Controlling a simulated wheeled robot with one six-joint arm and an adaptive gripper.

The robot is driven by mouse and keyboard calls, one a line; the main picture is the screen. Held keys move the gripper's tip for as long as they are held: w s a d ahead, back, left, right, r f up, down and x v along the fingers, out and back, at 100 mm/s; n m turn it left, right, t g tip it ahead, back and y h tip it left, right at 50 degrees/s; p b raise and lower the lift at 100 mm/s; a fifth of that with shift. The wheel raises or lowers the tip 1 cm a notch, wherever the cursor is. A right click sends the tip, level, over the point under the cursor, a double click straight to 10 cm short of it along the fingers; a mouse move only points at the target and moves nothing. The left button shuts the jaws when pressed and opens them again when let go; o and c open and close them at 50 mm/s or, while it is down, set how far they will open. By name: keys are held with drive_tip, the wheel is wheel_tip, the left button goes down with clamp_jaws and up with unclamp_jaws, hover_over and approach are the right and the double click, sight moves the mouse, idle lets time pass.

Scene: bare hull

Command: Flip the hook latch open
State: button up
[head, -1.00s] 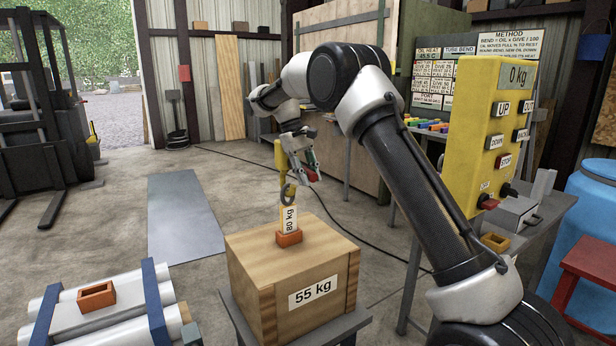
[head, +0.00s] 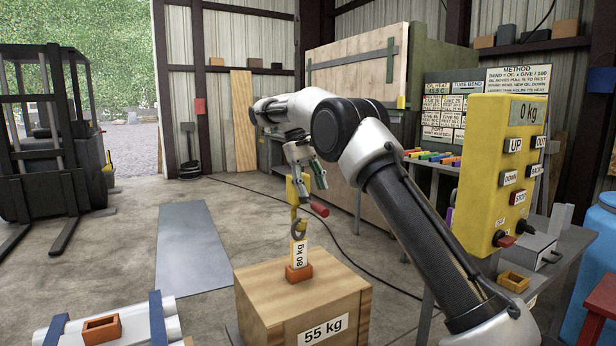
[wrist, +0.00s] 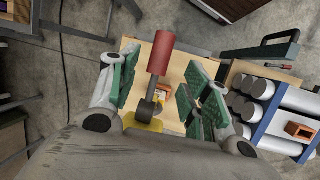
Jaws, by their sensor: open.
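A yellow upright piece with a grey hook or ring (head: 297,228) stands above the box and carries an "80 kg" tag (head: 299,252). A lever with a red grip (head: 319,208) sticks out from its right side. In the wrist view the red grip (wrist: 160,52) and its dark stem (wrist: 149,103) lie across the middle, with yellow at the stem's foot. My gripper (head: 309,180) is open just above the lever. In the wrist view its green-padded fingers (wrist: 162,80) stand either side of the red grip, apart from it. Depth between them is unclear.
An orange block (head: 298,273) sits at the tag's foot on the wooden "55 kg" box (head: 270,300). A yellow control panel (head: 497,170) reading 0 kg stands right. White pipes (head: 75,326) lie front left. A forklift (head: 50,150) stands back left.

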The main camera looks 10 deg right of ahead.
drive_tip(key=shift+v, duration=2)
